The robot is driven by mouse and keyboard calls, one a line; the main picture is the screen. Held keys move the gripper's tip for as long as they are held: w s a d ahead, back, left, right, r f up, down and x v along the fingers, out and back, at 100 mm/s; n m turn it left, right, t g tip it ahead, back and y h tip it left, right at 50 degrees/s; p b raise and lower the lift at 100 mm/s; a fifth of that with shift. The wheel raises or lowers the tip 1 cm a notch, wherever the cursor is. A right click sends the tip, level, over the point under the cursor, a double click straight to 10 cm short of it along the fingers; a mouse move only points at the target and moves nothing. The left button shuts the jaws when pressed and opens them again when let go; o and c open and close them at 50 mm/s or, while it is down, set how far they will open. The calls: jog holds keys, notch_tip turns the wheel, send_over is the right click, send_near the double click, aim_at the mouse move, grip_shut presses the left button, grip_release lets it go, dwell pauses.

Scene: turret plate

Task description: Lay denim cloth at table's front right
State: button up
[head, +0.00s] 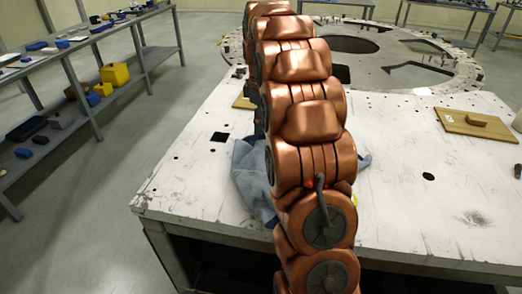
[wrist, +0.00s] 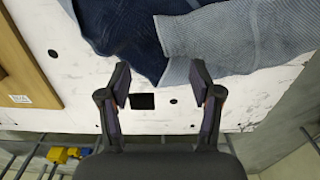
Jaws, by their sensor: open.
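The denim cloth (head: 251,170) lies crumpled on the white table (head: 198,185), near its front edge and left of the middle in the head view. My copper-coloured arm hides much of it. In the wrist view the cloth shows a dark blue part (wrist: 120,30) and a lighter grey-blue part (wrist: 240,38) at the top. My gripper (wrist: 158,80) is open, its fingertips at the cloth's lower edge in the picture. Nothing is seen held between the fingers. I cannot tell whether the fingertips touch the cloth. In the head view my gripper is hidden behind my arm.
A wooden board (head: 475,123) with a small block lies at the table's right. A large round metal plate (head: 400,60) with cutouts is at the back. The table's front right is mostly bare. Shelving (head: 95,75) with boxes stands at the left, across open floor.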

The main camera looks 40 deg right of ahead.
jog(key=shift+r, duration=0.1)
notch_tip(320, 180, up, 8)
jog(key=shift+f, duration=0.25)
dwell(0.4)
dwell(0.4)
